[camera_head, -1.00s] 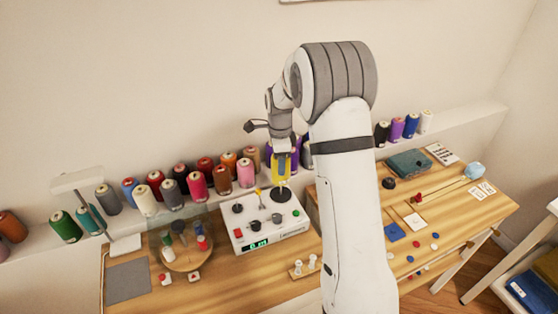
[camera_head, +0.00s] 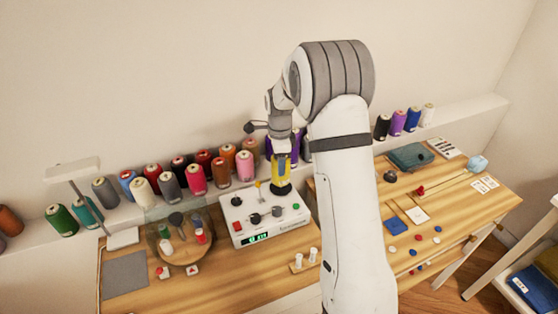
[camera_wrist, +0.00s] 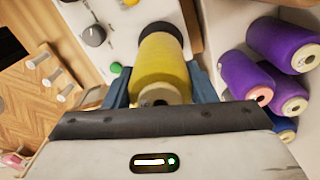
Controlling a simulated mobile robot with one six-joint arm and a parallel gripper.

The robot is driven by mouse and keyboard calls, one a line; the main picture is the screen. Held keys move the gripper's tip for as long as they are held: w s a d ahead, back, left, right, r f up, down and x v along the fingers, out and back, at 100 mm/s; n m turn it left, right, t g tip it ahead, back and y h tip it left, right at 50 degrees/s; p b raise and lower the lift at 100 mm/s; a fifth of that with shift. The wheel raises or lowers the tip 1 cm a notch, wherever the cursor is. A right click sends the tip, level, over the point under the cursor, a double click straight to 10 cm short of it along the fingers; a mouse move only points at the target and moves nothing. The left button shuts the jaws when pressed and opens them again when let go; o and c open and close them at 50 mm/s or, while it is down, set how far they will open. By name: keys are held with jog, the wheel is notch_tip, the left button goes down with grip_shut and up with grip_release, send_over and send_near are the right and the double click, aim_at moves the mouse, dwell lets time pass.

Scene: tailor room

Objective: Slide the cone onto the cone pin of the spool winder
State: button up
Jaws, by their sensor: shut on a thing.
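A yellow cone (camera_head: 282,171) is held upright in my gripper above the right rear part of the spool winder (camera_head: 243,240), a white box with knobs and a green display. In the wrist view the yellow cone (camera_wrist: 163,62) sits between the two blue fingers of my gripper (camera_wrist: 160,84), which is shut on it. The cone's far end meets the black round base (camera_wrist: 160,32) on the winder. The cone pin is hidden, and the cone appears to be around it.
A row of colored thread cones (camera_head: 196,179) stands on the shelf behind. Purple cones (camera_wrist: 285,45) stand close beside my gripper. A round wooden stand (camera_head: 186,252) is left of the winder. White spools on a rack (camera_head: 305,260) stand in front.

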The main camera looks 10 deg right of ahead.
jog(key=shift+f+b, duration=0.85)
jog(key=shift+f, duration=0.55)
jog(key=o, duration=1.2)
jog(key=shift+c, duration=0.2)
notch_tip(320, 180, up, 8)
jog(key=shift+r+b, duration=0.1)
jog(key=shift+b, duration=0.4)
jog(key=s+r+n+t, duration=0.2)
jog(key=s+r+n, duration=0.6)
jog(key=s, duration=0.6)
jog(key=s+n+t, duration=0.1)
jog(key=s+n, duration=0.9)
jog(key=s, duration=0.8)
jog(key=shift+f+n, duration=0.35)
jog(key=shift+n, duration=0.05)
